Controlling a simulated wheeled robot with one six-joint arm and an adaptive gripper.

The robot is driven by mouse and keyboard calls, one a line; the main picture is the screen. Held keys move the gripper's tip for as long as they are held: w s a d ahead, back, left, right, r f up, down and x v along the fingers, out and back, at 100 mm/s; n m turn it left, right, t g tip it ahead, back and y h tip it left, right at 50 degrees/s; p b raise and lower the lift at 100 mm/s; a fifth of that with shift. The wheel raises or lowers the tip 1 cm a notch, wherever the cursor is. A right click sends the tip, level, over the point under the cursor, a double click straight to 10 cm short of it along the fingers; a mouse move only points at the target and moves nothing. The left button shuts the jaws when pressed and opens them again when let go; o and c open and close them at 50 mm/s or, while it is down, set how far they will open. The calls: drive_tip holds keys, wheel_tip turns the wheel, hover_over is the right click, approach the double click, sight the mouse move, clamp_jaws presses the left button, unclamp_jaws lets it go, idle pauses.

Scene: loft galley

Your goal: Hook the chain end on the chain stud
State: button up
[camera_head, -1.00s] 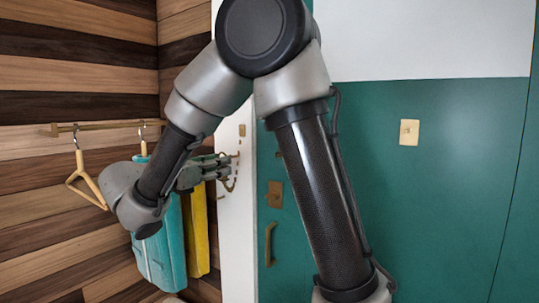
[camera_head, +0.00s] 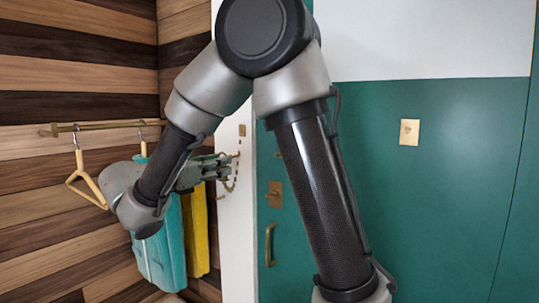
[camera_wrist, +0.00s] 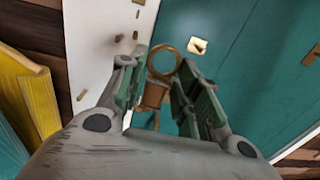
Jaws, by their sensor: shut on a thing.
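My gripper (camera_head: 222,168) is beside the white door frame, left of the green door. In the wrist view its two fingers (camera_wrist: 158,92) are closed on the brass chain end, whose round ring (camera_wrist: 163,62) stands out past the fingertips. A brown-gold block shows between the fingers below the ring. In the head view the thin chain (camera_head: 232,183) hangs in a curve by the frame, close to the fingers. A small brass piece (camera_head: 278,155) on the door's edge may be the chain stud; my arm partly crowds it. I cannot tell whether the ring touches any stud.
The door has a brass lock plate (camera_head: 275,194), a handle (camera_head: 270,245) and a pale plate (camera_head: 409,132). At left are a rail (camera_head: 100,127), a wooden hanger (camera_head: 84,180), and teal (camera_head: 158,255) and yellow (camera_head: 198,230) hanging items close below my wrist.

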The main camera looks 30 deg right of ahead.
drive_tip(key=s+d, duration=0.4)
drive_tip(key=d, duration=1)
drive_tip(key=shift+s+r, duration=0.15)
idle(1.5)
drive_tip(key=shift+d, duration=0.2)
drive_tip(key=shift+x, duration=0.9)
drive_tip(key=shift+d+f, duration=0.15)
drive_tip(key=shift+f, duration=0.05)
drive_tip(key=shift+w+d+f, duration=0.2)
drive_tip(key=shift+w+d, duration=0.05)
drive_tip(key=shift+w, duration=0.1)
drive_tip(key=shift+d+f, duration=0.15)
idle(0.3)
